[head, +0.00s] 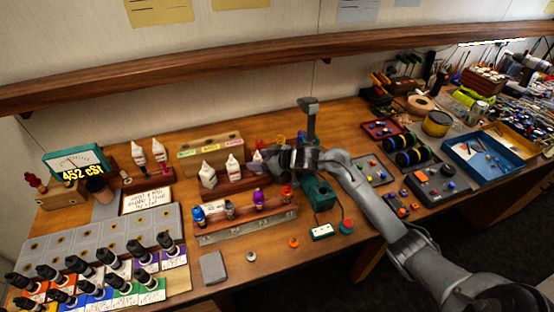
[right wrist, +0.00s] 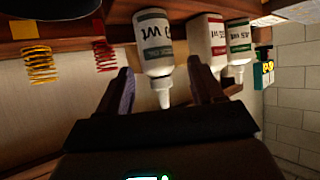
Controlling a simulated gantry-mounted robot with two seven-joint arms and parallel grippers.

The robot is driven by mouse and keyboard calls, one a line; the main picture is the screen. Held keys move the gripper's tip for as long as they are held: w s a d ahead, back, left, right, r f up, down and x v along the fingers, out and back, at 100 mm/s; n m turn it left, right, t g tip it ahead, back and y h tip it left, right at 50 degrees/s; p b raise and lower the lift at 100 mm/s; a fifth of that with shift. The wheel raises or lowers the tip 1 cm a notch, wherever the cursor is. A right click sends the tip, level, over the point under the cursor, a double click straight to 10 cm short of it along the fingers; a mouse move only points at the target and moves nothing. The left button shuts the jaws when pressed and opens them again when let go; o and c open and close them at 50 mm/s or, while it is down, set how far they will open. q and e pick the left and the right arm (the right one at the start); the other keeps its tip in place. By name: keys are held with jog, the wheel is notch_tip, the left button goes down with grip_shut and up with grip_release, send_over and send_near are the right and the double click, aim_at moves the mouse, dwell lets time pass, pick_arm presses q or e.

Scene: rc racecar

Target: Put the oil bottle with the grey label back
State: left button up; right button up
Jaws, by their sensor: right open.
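A white bottle with a grey-green label (right wrist: 155,55) is between the two fingers of my right gripper (right wrist: 164,88) in the right wrist view. The fingers are apart, with visible space on both sides of its nozzle. In the head view my right gripper (head: 262,162) is at the right end of a wooden rack (head: 228,190), mostly hiding the bottle there. Two other white bottles (head: 207,175) (head: 233,164) stand in that rack. In the wrist view the neighbouring bottles have a red label (right wrist: 210,45) and a green label (right wrist: 240,40). My left gripper is out of view.
A wooden block with coloured labels (head: 210,152) stands behind the rack. A front rack (head: 247,223) holds small coloured bottles. More white bottles (head: 140,155) stand beside a meter reading 452 cSt (head: 78,163). A green device (head: 318,190) is right of my gripper.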

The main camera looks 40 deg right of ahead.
jog(key=v, duration=0.8)
jog(key=shift+s, duration=0.3)
jog(key=shift+r, duration=0.15)
